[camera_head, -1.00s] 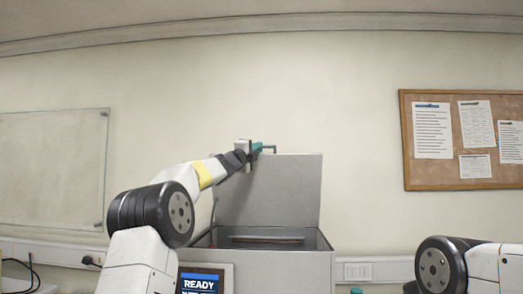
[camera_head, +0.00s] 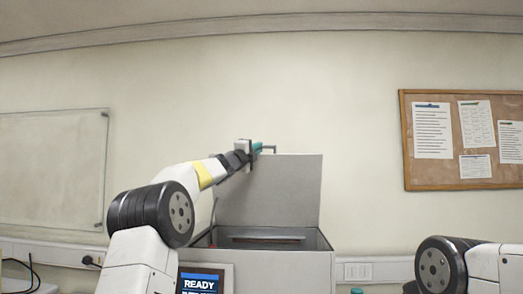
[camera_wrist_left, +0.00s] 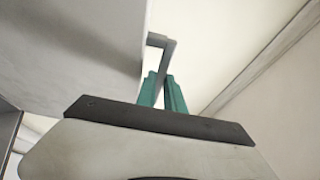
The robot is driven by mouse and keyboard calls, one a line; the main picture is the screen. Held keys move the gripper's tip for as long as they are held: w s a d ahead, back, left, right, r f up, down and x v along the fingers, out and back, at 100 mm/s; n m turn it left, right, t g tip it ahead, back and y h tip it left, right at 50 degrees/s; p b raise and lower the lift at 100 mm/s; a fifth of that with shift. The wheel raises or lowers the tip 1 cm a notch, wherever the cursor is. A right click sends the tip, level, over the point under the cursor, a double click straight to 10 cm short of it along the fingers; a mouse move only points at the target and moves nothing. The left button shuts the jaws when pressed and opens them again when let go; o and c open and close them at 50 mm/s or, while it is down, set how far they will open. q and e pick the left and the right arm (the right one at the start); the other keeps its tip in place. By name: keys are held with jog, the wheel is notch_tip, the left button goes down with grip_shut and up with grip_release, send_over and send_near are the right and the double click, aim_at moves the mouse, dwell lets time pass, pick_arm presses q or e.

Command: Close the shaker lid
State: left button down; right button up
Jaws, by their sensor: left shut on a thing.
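The grey shaker lid (camera_head: 285,195) stands upright, open, at the back of the shaker (camera_head: 300,268). Its dark handle (camera_head: 270,148) sticks up at the lid's top edge. My left gripper (camera_head: 258,147), with green fingers, is at that top edge, shut on the handle. In the left wrist view the green fingers (camera_wrist_left: 163,92) close at the lower end of the handle (camera_wrist_left: 162,45), beside the lid panel (camera_wrist_left: 80,45). The shaker's inside is partly visible, with a bar across it.
A screen (camera_head: 203,281) reading READY is on the shaker's front. Behind are a wall with a pinboard (camera_head: 463,140) and a white panel (camera_head: 52,168). The space above the shaker opening is clear.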

pick_arm(q)
jog(key=shift+s+f, duration=0.1)
jog(key=shift+f, duration=0.1)
jog(key=s+f+m+t+h, duration=0.2)
jog(key=s+f+m+h, duration=0.3)
jog(key=s+f, duration=0.9)
jog(key=shift+s+f+t+h, duration=0.3)
jog(key=shift+s+h, duration=0.1)
jog(key=shift+s, duration=0.35)
